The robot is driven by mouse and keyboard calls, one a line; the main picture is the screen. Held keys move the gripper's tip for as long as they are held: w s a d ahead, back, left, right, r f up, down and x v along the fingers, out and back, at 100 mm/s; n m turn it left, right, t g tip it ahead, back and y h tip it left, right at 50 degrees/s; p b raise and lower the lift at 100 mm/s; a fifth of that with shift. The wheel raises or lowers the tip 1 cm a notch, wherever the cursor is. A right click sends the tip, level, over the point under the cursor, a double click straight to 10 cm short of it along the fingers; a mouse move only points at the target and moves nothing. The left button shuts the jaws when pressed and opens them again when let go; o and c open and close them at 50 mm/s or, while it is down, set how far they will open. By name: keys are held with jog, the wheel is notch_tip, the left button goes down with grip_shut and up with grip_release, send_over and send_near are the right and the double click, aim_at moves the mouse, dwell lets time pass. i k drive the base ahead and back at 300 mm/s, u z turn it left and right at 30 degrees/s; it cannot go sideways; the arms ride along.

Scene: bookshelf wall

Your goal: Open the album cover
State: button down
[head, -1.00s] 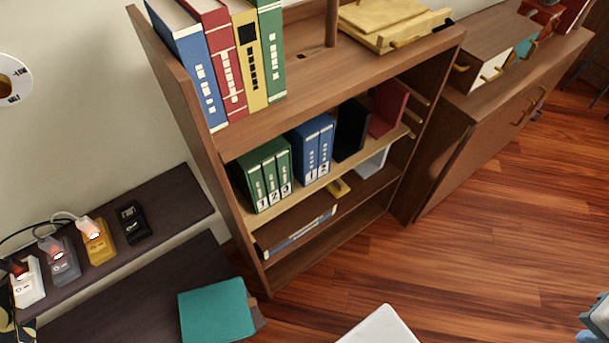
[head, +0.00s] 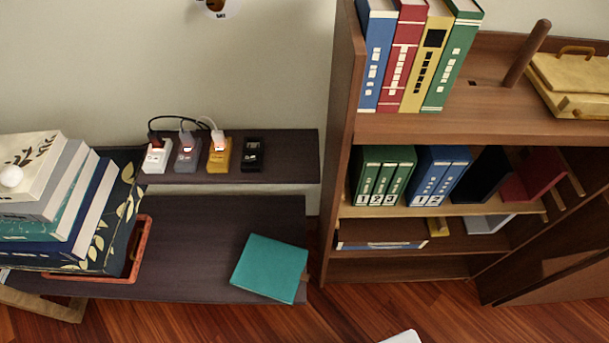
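A teal, flat book (head: 270,268), which looks like the album, lies closed and slightly turned on the right end of the low dark bench (head: 215,225). Its cover is plain, and a brown bit shows at its right edge. No other thing in view is clearly an album.
A book stack (head: 60,205) and a red-brown tray (head: 139,250) are on the bench's left. A narrow shelf (head: 290,155) with several plugged-in devices runs above. A bookshelf (head: 343,130) with binders (head: 384,177) stands at right. Bench room between tray and teal book is clear.

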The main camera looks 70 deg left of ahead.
aim_at(273, 268)
jog(key=u, duration=2.85)
jog(key=k, duration=0.95)
jog(key=u, duration=0.7)
jog(key=i, duration=1)
jog(key=z, duration=0.65)
